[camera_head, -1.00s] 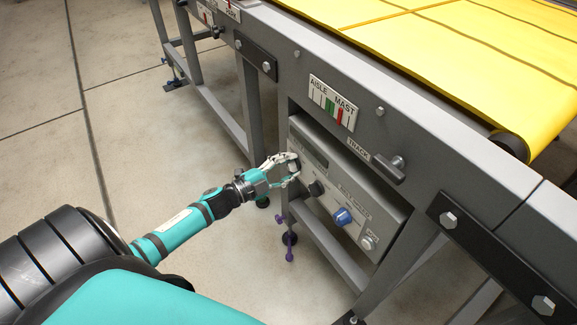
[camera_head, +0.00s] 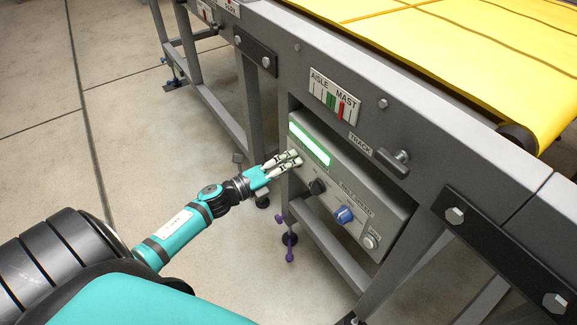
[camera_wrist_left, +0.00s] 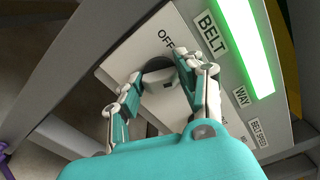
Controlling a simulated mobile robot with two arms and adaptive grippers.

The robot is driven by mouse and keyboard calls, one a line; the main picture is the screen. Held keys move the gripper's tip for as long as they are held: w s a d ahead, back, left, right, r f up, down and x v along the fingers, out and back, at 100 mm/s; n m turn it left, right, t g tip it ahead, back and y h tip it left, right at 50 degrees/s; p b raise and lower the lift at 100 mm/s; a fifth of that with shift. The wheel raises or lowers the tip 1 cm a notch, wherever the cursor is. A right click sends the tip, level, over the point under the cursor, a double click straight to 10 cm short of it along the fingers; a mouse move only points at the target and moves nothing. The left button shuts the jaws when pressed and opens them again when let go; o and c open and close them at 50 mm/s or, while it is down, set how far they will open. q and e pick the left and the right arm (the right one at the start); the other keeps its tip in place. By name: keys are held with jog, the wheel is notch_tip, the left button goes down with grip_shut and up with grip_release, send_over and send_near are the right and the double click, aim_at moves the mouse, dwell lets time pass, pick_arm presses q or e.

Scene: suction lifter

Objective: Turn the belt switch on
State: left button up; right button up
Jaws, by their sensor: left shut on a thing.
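The belt switch (camera_wrist_left: 158,68) is a dark round knob on a pale plate, by the labels BELT and OFF in the left wrist view. My left gripper (camera_wrist_left: 160,82) has its fingers on either side of it and is shut on it. In the head view, my left gripper (camera_head: 291,158) is at the left end of the grey control panel (camera_head: 385,212) and mostly hides the switch. The panel's display (camera_head: 309,144) is lit green and also glows in the left wrist view (camera_wrist_left: 240,45). My right gripper is not in view.
A black knob (camera_head: 317,187), a blue knob (camera_head: 343,215) and a pale button (camera_head: 371,241) sit along the panel. Above are a TRACK handle (camera_head: 394,163) and the yellow belt (camera_head: 480,65). Frame legs stand below; the floor at left is clear.

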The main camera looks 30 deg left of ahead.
pick_arm(q)
jog(key=shift+f+m, duration=0.1)
jog(key=shift+m, duration=0.4)
jog(key=shift+m+b, duration=0.95)
jog(key=shift+m, duration=0.85)
jog(key=o, duration=1.1)
jog(key=shift+o, duration=0.2)
jog(key=v, duration=1.2)
